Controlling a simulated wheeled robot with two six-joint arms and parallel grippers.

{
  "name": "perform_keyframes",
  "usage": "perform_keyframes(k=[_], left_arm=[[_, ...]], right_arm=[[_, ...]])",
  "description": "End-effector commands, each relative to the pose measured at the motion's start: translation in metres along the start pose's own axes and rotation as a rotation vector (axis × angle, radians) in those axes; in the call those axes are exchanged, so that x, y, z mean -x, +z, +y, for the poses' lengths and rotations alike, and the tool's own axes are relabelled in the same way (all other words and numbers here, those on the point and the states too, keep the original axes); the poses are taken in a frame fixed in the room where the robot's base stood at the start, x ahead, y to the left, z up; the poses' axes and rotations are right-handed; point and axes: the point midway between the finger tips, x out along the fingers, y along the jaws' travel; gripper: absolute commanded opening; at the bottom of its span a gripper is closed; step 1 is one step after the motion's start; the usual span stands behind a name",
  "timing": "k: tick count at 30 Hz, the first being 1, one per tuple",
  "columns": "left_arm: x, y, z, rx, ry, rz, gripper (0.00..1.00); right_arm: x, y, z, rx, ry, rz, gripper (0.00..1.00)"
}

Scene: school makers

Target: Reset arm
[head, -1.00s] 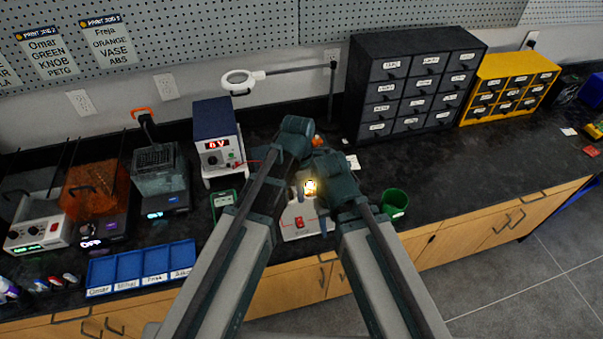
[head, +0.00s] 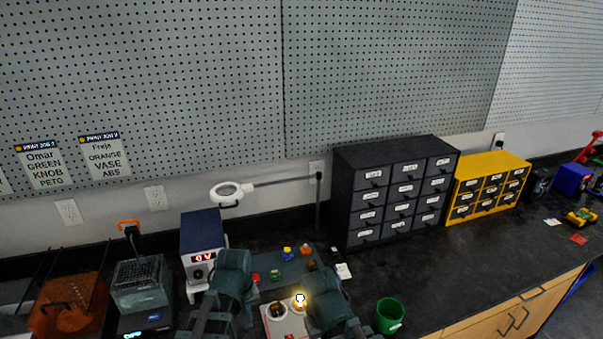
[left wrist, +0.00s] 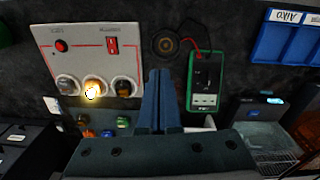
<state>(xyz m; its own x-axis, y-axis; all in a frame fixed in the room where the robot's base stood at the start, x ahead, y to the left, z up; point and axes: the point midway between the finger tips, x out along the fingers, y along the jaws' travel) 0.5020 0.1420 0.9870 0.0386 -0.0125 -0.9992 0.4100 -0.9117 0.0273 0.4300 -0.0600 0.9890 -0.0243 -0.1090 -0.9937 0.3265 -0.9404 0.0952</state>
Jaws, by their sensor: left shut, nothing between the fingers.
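My left gripper (left wrist: 160,75) shows in the left wrist view with its dark fingers together and nothing between them. It points down over the black worktop, between a white panel and a green meter. In the head view my left arm (head: 234,278) comes in at the bottom, left of the lit bulb; its fingertips cannot be made out there. My right arm (head: 327,298) is at the bottom, right of the bulb; its gripper's fingers are not visible.
A white panel (left wrist: 85,50) with a red switch and one lit bulb lies close left of the left fingers. A green meter (left wrist: 203,97) is close right. A power supply (head: 203,235), dark drawer cabinet (head: 345,205) and green cup (head: 389,315) also stand on the worktop.

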Motion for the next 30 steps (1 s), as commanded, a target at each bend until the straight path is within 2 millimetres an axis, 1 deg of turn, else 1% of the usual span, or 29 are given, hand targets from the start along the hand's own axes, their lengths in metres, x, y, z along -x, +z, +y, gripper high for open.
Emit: perform_keyframes(k=[1,3,11,15,21,27,30], left_arm=[[0.0,0.001,-0.006,-0.06,0.0,0.006,0.0],[0.001,0.001,-0.012,-0.144,0.0,0.013,0.0],[0.001,0.001,-0.032,-0.415,-0.005,0.035,0.0],[0.001,0.021,-0.01,-0.502,-0.026,0.013,0.0],[0.001,0.054,0.017,-0.611,-0.066,-0.02,0.0],[0.002,0.087,0.038,-0.714,-0.107,-0.048,0.0],[0.003,0.096,0.043,-0.745,-0.122,-0.055,0.0]], right_arm=[[0.0,0.0,0.0,0.0,0.0,0.0,0.5],[0.0,0.0,0.0,0.0,0.0,0.0,0.5],[0.0,0.0,0.0,0.0,0.0,0.0,0.5],[0.0,0.0,0.0,0.0,0.0,0.0,0.5],[0.0,0.0,0.0,0.0,0.0,0.0,0.5],[0.0,0.0,0.0,0.0,0.0,0.0,0.5],[0.0,0.0,0.0,0.0,0.0,0.0,0.5]])
